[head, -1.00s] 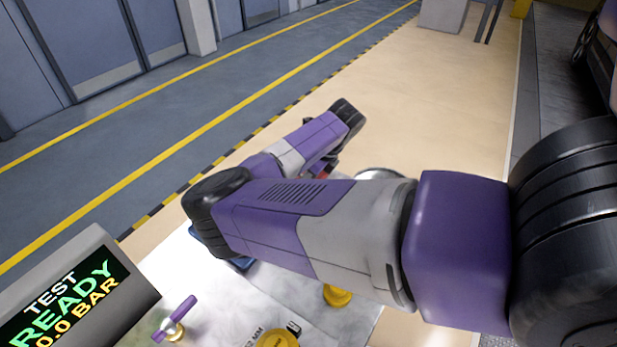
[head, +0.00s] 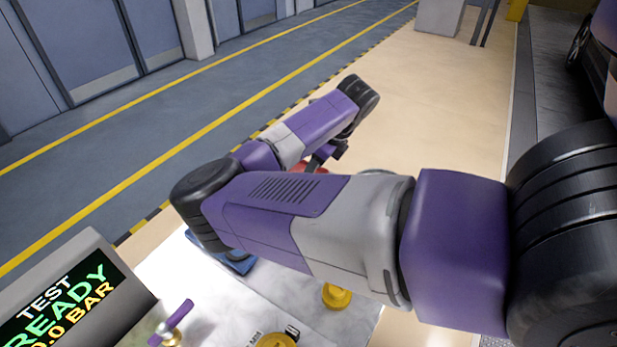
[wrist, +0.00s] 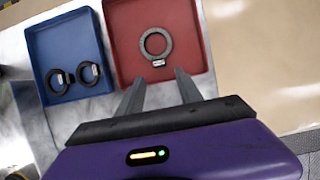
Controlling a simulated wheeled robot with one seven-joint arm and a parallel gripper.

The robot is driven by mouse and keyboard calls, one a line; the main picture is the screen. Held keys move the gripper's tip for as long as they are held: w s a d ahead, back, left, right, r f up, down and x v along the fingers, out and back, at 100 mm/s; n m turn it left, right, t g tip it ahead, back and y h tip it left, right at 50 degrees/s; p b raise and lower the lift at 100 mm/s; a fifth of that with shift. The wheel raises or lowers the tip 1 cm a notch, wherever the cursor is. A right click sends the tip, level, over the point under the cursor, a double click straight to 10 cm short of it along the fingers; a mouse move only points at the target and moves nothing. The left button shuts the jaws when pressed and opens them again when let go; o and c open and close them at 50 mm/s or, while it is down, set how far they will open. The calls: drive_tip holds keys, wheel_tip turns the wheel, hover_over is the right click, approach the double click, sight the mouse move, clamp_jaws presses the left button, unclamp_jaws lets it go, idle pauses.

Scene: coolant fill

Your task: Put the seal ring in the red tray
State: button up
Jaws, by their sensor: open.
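The red tray (wrist: 118,40) is at the upper middle of the wrist view. A dark grey ring (wrist: 143,47) with a small white tag lies flat inside it, apart from the walls as far as I can see. It looks like a seal ring. My gripper (wrist: 160,77) is open and empty, its two fingers apart over the tray's near edge, with the ring beyond the fingertips. In the head view, only a bit of the red tray (head: 316,168) shows behind my arm, and the ring is hidden.
A blue tray (wrist: 37,45) stands left of the red one and holds two black rings (wrist: 90,73) with white tags. The head view shows a yellow cap (head: 337,296), a purple-handled valve (head: 176,318) and a test display (head: 70,295) near the bench's front.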

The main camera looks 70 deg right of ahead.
drive_tip(key=shift+v, duration=2.6)
